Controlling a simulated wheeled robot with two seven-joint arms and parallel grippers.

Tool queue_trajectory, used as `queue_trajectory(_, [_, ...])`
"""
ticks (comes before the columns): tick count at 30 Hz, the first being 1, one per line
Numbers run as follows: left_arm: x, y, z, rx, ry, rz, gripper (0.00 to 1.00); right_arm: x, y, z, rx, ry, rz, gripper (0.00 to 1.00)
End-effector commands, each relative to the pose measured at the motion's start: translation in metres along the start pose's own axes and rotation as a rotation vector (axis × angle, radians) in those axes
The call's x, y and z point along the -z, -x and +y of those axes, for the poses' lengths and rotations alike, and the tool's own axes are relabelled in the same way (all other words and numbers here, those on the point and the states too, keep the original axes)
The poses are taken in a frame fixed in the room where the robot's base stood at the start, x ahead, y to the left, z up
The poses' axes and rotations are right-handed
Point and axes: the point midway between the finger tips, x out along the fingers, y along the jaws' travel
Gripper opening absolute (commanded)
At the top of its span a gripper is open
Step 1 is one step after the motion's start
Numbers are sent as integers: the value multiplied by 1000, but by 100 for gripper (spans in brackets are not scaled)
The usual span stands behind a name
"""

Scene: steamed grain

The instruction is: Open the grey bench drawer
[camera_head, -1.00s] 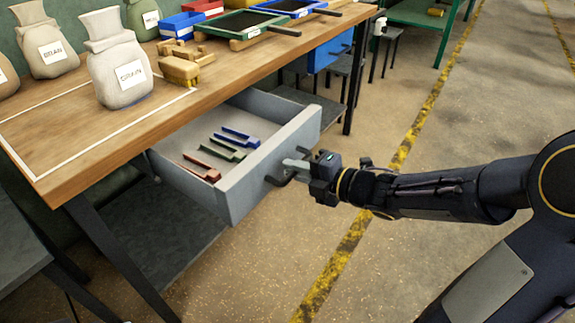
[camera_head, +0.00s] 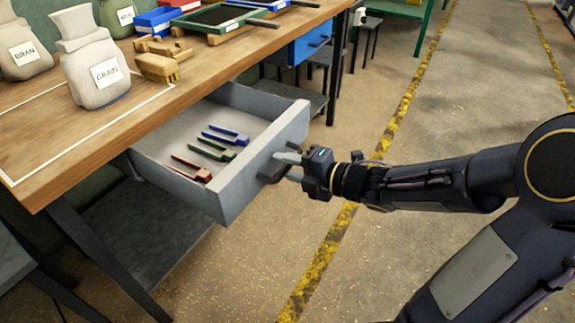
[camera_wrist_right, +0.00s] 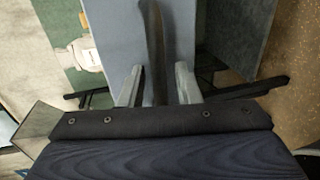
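The grey bench drawer (camera_head: 262,165) stands pulled well out from under the wooden workbench in the head view. Its dark bar handle (camera_head: 272,170) is on the front panel; in the wrist view the handle (camera_wrist_right: 157,50) runs upright between my fingers. My right gripper (camera_head: 290,166) is at the handle, its fingers spread on either side with gaps to the bar. It also shows in the wrist view (camera_wrist_right: 157,85). Red, green and blue tools (camera_head: 212,150) lie in the drawer. My left gripper is not in view.
A blue drawer (camera_head: 310,42) hangs farther along under the bench. The floor right of the drawer is clear, with yellow lines.

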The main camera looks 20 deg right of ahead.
Motion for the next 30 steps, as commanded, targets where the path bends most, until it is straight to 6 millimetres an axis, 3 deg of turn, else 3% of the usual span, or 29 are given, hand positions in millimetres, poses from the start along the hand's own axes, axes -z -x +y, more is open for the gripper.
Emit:
queue_trajectory(5, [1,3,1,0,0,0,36,-1,6,2,-1,0,-3,30])
queue_trajectory(18, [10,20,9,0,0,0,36,-1,72,2,0,0,-3,30])
queue_trajectory(30, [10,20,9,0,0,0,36,0,78,0,0,0,0,30])
